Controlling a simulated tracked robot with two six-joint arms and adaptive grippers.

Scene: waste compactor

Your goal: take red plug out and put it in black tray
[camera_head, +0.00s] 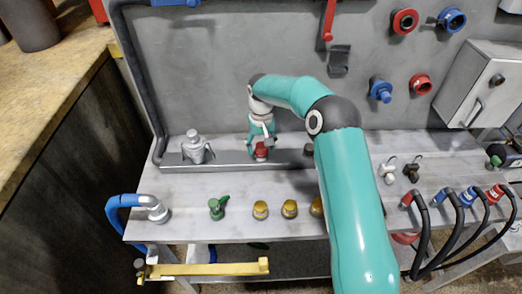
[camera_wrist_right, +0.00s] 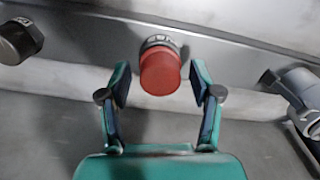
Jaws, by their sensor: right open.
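The red plug (camera_head: 261,152) sits on the grey ledge at the back of the bench, under my right gripper (camera_head: 262,136). In the right wrist view the red plug (camera_wrist_right: 160,72) stands on a metal fitting. The open fingers of my right gripper (camera_wrist_right: 160,85) are on either side of it, with a visible gap on each side. My left gripper is not in view. I cannot make out a black tray for certain.
A silver fitting (camera_head: 195,147) stands left on the ledge; a dark knob (camera_wrist_right: 19,41) is on the plug's other side. A green valve (camera_head: 217,208) and yellow caps (camera_head: 289,208) line the front. Black hoses (camera_head: 455,225) hang at right. A grey wall panel (camera_head: 215,70) rises behind.

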